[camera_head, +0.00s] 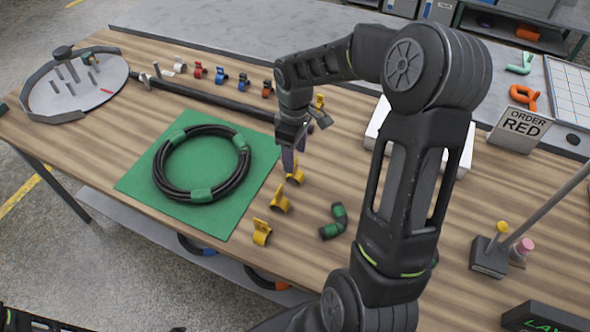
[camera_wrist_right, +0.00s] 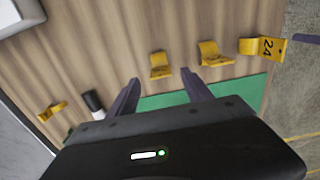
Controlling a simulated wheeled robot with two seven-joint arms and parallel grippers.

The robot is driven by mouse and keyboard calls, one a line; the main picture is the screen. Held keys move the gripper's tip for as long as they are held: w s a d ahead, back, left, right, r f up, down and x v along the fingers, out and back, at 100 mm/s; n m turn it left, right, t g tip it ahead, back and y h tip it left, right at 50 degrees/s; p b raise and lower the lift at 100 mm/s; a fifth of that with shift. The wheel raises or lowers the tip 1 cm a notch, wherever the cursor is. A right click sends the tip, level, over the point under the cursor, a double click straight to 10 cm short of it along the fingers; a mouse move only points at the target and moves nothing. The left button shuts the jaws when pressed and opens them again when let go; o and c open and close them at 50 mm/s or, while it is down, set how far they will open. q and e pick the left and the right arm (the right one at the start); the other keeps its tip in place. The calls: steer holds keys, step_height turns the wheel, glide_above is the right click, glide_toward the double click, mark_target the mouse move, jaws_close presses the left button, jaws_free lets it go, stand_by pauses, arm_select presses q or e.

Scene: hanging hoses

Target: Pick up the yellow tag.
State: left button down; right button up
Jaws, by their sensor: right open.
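Several yellow tags lie on the wooden table. Three form a row by the green mat: the upper tag (camera_head: 295,172), the middle tag (camera_head: 279,199) and the lower tag (camera_head: 261,232). Another yellow tag (camera_head: 319,101) is farther back. My right gripper (camera_head: 290,160) points down just above the upper tag. In the wrist view my right gripper (camera_wrist_right: 160,79) is open and empty, and the upper tag (camera_wrist_right: 160,65) shows in line with the gap between its fingertips. My left gripper is not in view.
A coiled black hose (camera_head: 167,178) lies on the green mat (camera_head: 142,187) left of the tags. A black rod (camera_head: 225,103) ends near my right gripper. A green and black fitting (camera_head: 334,222) lies to the right. An "ORDER RED" sign (camera_head: 517,128) stands farther right.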

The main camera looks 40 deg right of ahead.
mark_target(295, 173)
steer(key=shift+s+f+p, duration=0.1)
steer(key=shift+f+p, duration=0.25)
steer(key=shift+f, duration=1.6)
jaws_close()
